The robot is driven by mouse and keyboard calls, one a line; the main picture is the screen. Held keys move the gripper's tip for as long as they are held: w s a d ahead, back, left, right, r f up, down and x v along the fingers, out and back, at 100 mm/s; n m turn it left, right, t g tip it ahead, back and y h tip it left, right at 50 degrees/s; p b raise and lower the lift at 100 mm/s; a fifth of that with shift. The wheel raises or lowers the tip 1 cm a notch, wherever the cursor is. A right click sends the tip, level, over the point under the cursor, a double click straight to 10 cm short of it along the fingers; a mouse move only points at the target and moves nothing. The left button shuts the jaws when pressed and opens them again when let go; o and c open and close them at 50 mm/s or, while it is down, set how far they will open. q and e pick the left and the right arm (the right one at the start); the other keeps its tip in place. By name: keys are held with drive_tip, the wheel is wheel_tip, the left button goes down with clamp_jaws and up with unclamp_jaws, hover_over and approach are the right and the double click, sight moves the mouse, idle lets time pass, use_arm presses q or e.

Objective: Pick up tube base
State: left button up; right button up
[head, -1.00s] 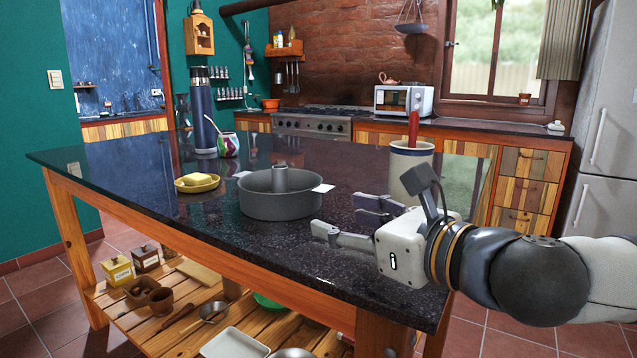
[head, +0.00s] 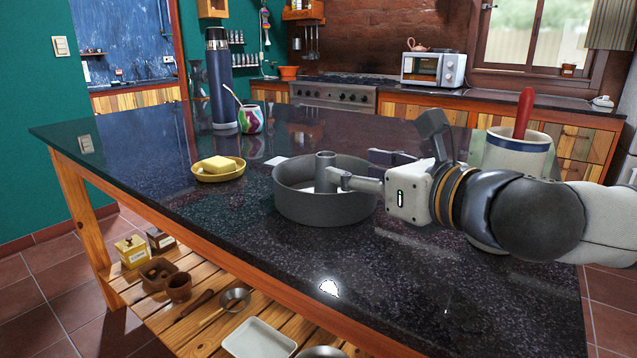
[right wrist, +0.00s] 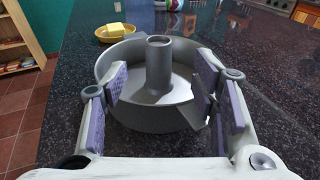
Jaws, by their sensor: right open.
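The tube base is a grey upright hollow tube (head: 325,172) in the middle of a round grey pan (head: 300,205) on the dark countertop. In the right wrist view the tube (right wrist: 159,68) stands upright ahead, rising above the pan's rim (right wrist: 105,65). My right gripper (head: 354,166) is open over the right side of the pan. Its near fingertip overlaps the tube's side in the head view. In the right wrist view its purple-padded fingers (right wrist: 162,75) are spread left and right of the tube, with nothing between them gripped. Whether a finger touches the pan is unclear.
A yellow dish (head: 206,175) with a butter-like block stands left of the pan. A patterned cup (head: 251,120) and blue flask (head: 219,85) stand behind. A large crock (head: 515,158) stands right, behind my arm. The front countertop is clear.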

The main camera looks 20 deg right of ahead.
sight(332, 161)
drive_tip(key=x, duration=0.8)
drive_tip(key=shift+w+a+r, duration=0.2)
drive_tip(key=shift+w+r, duration=0.05)
drive_tip(key=shift+w, duration=0.1)
clamp_jaws()
